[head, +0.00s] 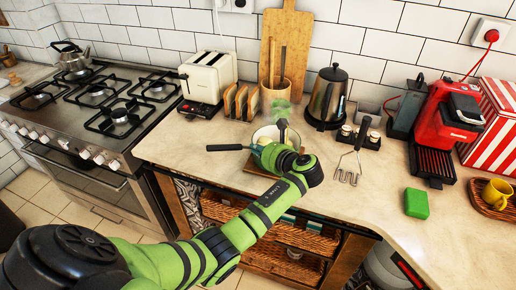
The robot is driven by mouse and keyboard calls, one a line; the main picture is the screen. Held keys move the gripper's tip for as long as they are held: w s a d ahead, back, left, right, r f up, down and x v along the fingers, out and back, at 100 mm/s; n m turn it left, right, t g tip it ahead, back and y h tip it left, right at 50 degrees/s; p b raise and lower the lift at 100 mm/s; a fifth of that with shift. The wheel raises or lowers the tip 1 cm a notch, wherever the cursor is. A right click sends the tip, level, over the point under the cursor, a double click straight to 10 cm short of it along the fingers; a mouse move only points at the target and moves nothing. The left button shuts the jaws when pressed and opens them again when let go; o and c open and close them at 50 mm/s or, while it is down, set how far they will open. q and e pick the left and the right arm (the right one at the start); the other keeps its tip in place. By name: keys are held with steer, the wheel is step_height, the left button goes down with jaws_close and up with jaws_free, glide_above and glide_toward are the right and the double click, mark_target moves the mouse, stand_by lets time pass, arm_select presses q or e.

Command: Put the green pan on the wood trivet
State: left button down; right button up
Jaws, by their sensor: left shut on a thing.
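The green pan (258,149) has a pale inside and a black handle pointing left. It is at the middle of the counter, partly hidden by my left gripper and wrist. My left gripper (282,130) is at the pan's near right side and is shut on it; the exact grip is hard to see. The wood trivet (256,168) shows at its near left part, below the pan in the picture. The rest is hidden by the pan and my arm. I cannot tell whether the pan touches the trivet. My right gripper is out of view.
Behind the pan are bread slices in a rack (240,101), a toaster (207,76), a utensil holder (276,92) and a kettle (327,98). To the right are a masher (350,168), a green sponge (416,203) and a red coffee machine (447,115).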

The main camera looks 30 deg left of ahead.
arm_select(q)
steer(key=shift+r, duration=0.1)
steer(key=c, duration=1.4)
jaws_free()
steer(key=shift+s, duration=0.1)
steer(key=shift+d, duration=0.2)
steer(key=b+v, duration=0.1)
steer(key=v, duration=1)
steer(key=shift+s+d+r, duration=0.1)
steer(key=shift+d+r, duration=0.05)
steer(key=shift+d, duration=0.15)
